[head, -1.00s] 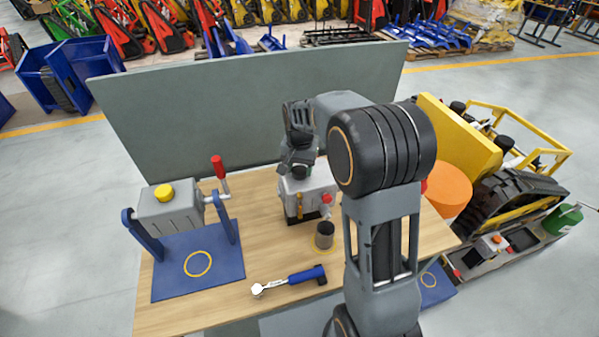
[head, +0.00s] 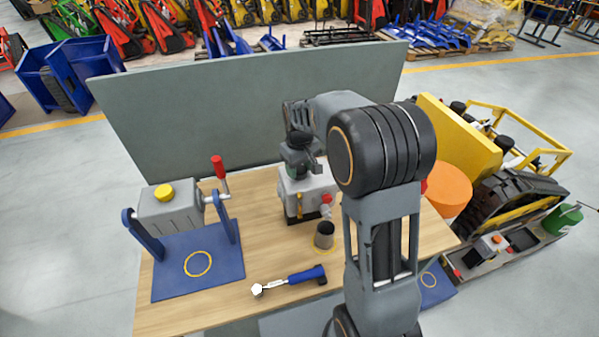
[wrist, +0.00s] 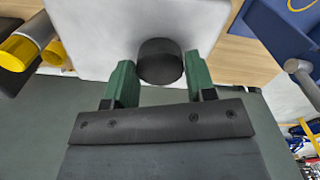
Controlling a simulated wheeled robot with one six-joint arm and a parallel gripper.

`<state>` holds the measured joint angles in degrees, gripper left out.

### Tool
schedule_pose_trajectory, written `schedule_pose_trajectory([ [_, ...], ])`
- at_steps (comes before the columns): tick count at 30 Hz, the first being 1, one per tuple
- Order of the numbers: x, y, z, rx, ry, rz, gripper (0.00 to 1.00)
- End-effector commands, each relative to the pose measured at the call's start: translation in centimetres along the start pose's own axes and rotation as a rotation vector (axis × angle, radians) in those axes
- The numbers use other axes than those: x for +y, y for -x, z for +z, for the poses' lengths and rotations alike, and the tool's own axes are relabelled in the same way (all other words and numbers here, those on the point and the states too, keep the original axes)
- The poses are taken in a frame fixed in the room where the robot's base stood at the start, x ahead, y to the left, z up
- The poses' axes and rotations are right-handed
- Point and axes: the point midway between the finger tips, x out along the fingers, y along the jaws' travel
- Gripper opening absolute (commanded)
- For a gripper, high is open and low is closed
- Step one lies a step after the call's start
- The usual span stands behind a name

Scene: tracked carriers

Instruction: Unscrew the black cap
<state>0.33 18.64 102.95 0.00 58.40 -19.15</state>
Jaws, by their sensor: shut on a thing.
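The black cap (wrist: 160,60) is between the two green fingers of my gripper (wrist: 160,82) in the wrist view, with a finger against each side. It sits over the top of a light grey housing (wrist: 95,30). I cannot tell how far the cap is threaded on.
A dark cup (head: 325,235) stands in front of the housing, and a blue-handled tool (head: 290,281) lies near the bench front. At left, a grey unit with a yellow cap (head: 164,192) hangs on a blue stand (head: 215,268). A grey panel (head: 220,110) rises behind the bench.

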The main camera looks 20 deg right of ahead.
Motion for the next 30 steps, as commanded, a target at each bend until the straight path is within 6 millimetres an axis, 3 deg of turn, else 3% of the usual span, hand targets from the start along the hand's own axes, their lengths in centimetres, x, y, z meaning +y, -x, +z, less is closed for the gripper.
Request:
schedule_pose_trajectory([
  [10,-0.01,-0.04,0.02,-0.001,0.053,0.0,0.3],
  [21,-0.01,-0.06,0.03,-0.001,0.636,-0.001,0.3],
  [30,-0.01,-0.07,0.04,-0.001,0.848,-0.001,0.3],
])
